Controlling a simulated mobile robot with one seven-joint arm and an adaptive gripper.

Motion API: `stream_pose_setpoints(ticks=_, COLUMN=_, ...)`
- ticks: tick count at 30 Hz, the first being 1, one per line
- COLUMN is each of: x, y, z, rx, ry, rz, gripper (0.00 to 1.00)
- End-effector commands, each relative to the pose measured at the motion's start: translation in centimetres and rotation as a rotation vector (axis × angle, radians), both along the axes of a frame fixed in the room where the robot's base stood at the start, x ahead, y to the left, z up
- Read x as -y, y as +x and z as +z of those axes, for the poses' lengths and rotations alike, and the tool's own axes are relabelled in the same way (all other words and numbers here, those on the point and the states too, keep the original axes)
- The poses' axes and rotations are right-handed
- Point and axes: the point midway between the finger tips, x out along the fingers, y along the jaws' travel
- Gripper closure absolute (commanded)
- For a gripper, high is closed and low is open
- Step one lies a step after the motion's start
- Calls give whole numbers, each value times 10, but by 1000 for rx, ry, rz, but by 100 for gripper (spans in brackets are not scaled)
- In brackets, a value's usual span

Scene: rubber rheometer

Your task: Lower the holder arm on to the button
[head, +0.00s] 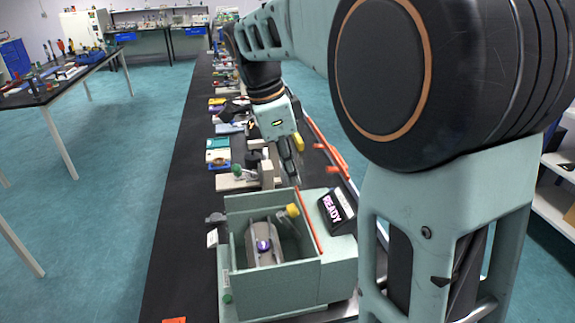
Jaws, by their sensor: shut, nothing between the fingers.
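The pale green rheometer (334,275) stands on the black bench, with a lit READY display (338,207) on its right part. Its open-topped front bay holds a grey block with a round purple button (263,246) on it. What looks like the holder arm (293,211), with a yellow knob, stands raised at the back right of the bay, apart from the button. My gripper (296,176) is shut and empty, pointing down above and behind the bay, near the machine's back edge. From this view I cannot tell whether the fingertips touch anything.
Behind the machine, a beige block with a green knob (237,171) and several tools line the bench (172,220). An orange rail (327,148) runs along the bench's right side. The floor to the left is open, with a table (72,82) farther off.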

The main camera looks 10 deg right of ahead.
Motion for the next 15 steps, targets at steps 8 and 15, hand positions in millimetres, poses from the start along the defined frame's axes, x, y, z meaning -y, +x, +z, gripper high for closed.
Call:
stream_pose_setpoints(ticks=8, x=11, y=0, z=-44, rx=-3, ry=0, rz=-1, gripper=100)
stream_pose_setpoints(ticks=15, x=14, y=0, z=-56, rx=-1, ry=0, rz=0, gripper=100)
